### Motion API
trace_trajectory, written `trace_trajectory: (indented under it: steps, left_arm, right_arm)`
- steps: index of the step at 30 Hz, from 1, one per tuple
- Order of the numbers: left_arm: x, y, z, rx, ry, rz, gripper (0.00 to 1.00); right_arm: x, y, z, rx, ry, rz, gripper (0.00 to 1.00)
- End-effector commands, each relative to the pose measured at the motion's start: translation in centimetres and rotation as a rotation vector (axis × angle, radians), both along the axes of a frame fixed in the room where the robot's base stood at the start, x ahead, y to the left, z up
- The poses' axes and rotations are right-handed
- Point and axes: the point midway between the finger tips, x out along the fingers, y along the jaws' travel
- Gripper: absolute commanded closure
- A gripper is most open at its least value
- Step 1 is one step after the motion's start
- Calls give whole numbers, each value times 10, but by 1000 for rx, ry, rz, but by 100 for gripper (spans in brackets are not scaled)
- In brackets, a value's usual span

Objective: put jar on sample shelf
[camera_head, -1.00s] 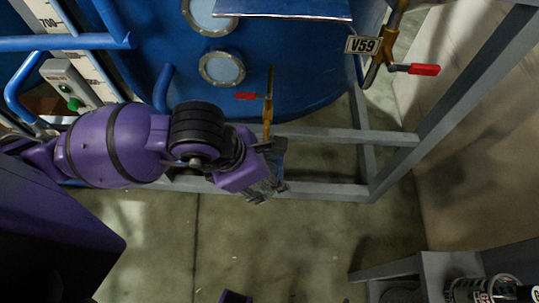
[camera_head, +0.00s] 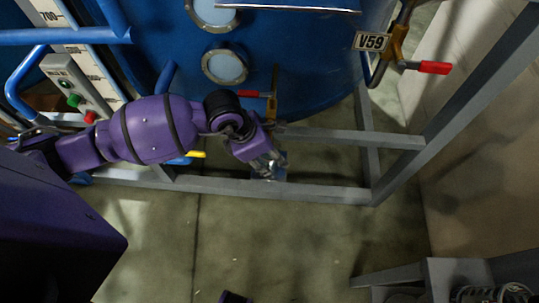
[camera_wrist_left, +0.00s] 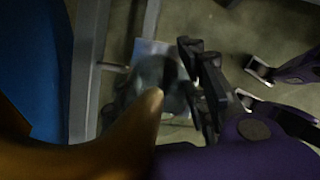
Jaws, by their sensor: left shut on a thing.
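My left gripper (camera_head: 270,166) is below the brass drain valve of the blue tank, in front of the grey frame. It is shut on a small, clear, bluish jar (camera_head: 268,173), mostly hidden by the fingers. In the left wrist view the jar (camera_wrist_left: 152,76) looks like a dim glassy shape beside the dark fingers of my left gripper (camera_wrist_left: 190,85). The view is dark, so its contents cannot be told. No sample shelf can be made out for certain.
The brass valve (camera_head: 272,100) with a red handle is just above my left gripper; a blurred brass part (camera_wrist_left: 110,140) fills the wrist view's front. Grey frame bars (camera_head: 310,193) run beside the gripper. A grey stand (camera_head: 440,272) is at lower right. The floor between is clear.

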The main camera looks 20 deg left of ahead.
Motion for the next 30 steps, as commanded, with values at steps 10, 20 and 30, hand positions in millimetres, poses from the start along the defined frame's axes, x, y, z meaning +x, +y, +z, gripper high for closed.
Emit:
trace_trajectory:
  steps: [10, 20, 30]
  left_arm:
    - [0, -1, -6, -1, -2, -1, 90]
    - [0, 0, -7, -1, -1, -1, 41]
    - [-3, 5, 9, 0, -4, 0, 41]
  right_arm:
    - [-1, 0, -2, 1, 3, 1, 60]
    - [-1, 1, -1, 1, 2, 0, 60]
    - [1, 1, 2, 1, -3, -1, 60]
